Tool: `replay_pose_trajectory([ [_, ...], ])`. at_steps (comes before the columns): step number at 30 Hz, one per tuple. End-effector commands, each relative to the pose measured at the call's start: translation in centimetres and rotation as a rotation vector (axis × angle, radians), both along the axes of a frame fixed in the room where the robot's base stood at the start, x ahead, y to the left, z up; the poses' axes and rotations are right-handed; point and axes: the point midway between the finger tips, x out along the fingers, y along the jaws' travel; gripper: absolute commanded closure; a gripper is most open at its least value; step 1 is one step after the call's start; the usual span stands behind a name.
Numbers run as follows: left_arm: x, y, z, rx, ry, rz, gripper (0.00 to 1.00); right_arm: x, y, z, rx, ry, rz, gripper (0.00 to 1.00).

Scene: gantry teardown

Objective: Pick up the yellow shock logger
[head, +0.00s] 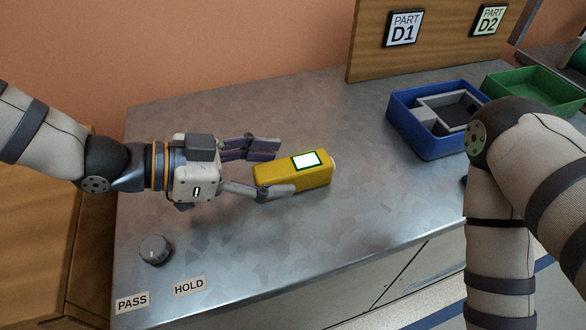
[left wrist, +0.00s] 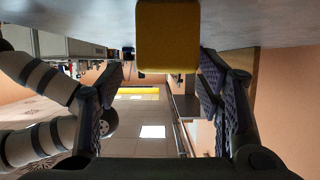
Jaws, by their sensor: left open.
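The yellow shock logger (head: 285,177), a box with a white, green-edged screen on top, lies on the metal worktop. My left gripper (head: 270,170) is open at its left end, with fingers apart. In the head view the near finger overlaps the logger's lower left part. In the left wrist view the logger (left wrist: 168,38) shows at the top, between the open fingers (left wrist: 165,95) across the picture. I cannot tell whether a finger touches it. My right arm comes in at the right, and its gripper is not visible.
A blue bin (head: 408,130) with a grey tray inside and a green bin (head: 515,85) stand at the back right, before a wooden board (head: 450,35) with PART D1 and D2 signs. A dark knob (head: 154,249) and PASS and HOLD labels (head: 188,287) are at the front left.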

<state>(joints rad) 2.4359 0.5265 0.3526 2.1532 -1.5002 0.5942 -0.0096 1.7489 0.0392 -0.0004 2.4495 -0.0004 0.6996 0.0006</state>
Motion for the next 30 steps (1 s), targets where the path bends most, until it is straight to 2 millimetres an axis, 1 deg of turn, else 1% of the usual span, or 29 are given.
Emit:
replay_pose_trajectory([
  [1,0.4,-0.7,-0.9,0.000,0.007,-0.001,0.40,-0.3,0.0,-0.3,0.000,0.010,0.000,1.00],
  [3,1.0,-1.8,-1.8,-0.001,0.007,-0.001,0.40,-0.5,0.0,-0.5,0.000,0.016,0.000,1.00],
  [6,1.5,-3.1,-2.2,0.000,0.002,-0.002,0.40,-0.4,0.0,-0.4,0.000,0.015,0.000,1.00],
  [9,1.7,-3.6,-2.3,0.000,0.001,-0.001,0.40,-0.4,0.0,-0.4,0.000,0.014,0.000,1.00],
  [14,1.7,-3.6,-2.2,-0.001,0.000,0.000,0.40,-0.4,0.0,-0.4,0.000,0.013,0.001,1.00],
  [17,1.7,-3.6,-2.2,0.000,0.000,0.000,0.60,-0.4,0.0,-0.4,0.000,0.013,0.001,1.00],
  [18,1.7,-3.6,-2.2,0.000,0.000,0.000,0.69,-0.4,0.0,-0.4,0.000,0.013,0.001,1.00],
  [22,1.7,-3.6,-2.2,0.000,0.000,0.000,0.99,-0.4,0.0,-0.4,0.000,0.013,0.001,1.00],
  [28,1.7,-3.6,-2.2,-0.001,0.000,0.000,0.99,-0.4,0.0,-0.4,0.000,0.013,0.001,1.00],
  [30,1.7,-3.6,-1.8,-0.001,-0.003,0.000,0.99,-0.3,0.0,-0.4,0.000,0.012,0.001,1.00],
])
